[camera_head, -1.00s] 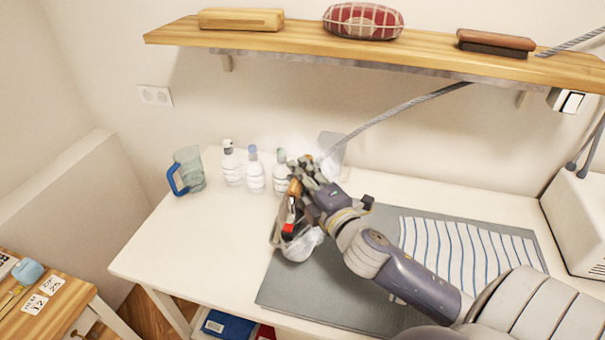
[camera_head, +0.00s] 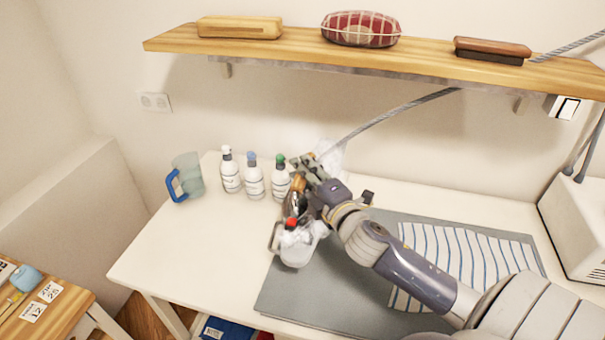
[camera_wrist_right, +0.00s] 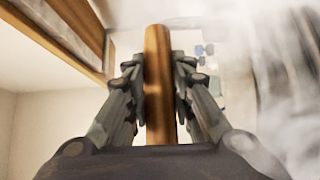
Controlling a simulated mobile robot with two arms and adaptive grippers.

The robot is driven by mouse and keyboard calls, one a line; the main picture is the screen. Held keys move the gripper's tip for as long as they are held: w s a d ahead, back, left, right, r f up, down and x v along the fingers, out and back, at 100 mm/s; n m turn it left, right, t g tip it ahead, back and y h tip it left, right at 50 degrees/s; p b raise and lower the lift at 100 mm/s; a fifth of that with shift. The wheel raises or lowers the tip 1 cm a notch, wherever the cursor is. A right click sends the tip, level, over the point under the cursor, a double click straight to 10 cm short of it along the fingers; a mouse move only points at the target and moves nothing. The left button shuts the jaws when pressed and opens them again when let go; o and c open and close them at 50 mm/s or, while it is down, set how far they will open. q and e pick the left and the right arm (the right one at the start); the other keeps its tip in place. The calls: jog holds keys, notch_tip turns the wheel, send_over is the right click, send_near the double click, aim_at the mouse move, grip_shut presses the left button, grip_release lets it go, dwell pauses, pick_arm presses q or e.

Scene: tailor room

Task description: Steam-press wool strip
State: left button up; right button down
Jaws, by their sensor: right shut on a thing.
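My right gripper (camera_head: 308,172) is shut on the brown wooden handle (camera_wrist_right: 158,85) of the steam iron, as the right wrist view shows. My arm and fingers hide much of the iron. Below the gripper is a pale, see-through part with a red cap (camera_head: 291,223), over the grey pressing mat's left edge; I cannot tell if it touches the mat. A grey cord runs from near the gripper up to the right. A blue-striped white cloth (camera_head: 470,255) lies on the grey mat (camera_head: 330,300). I cannot make out a separate wool strip. My left gripper is out of view.
Three white bottles (camera_head: 254,182) stand just left of my gripper, with a clear blue-handled jug (camera_head: 188,176) further left. A wooden shelf (camera_head: 300,52) hangs above. A white machine (camera_head: 575,225) stands at the right. The table's left front is clear.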

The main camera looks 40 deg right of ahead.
jog(key=shift+w+d+r, duration=0.25)
jog(key=shift+w+d, duration=0.55)
jog(key=shift+d, duration=0.15)
jog(key=shift+w+d, duration=0.1)
jog(key=shift+w+d, duration=1.85)
jog(key=shift+d, duration=0.3)
jog(key=shift+s+d, duration=0.1)
jog(key=shift+d, duration=0.05)
jog(key=shift+s+d, duration=0.8)
jog(key=shift+s, duration=0.2)
jog(key=shift+r, duration=0.15)
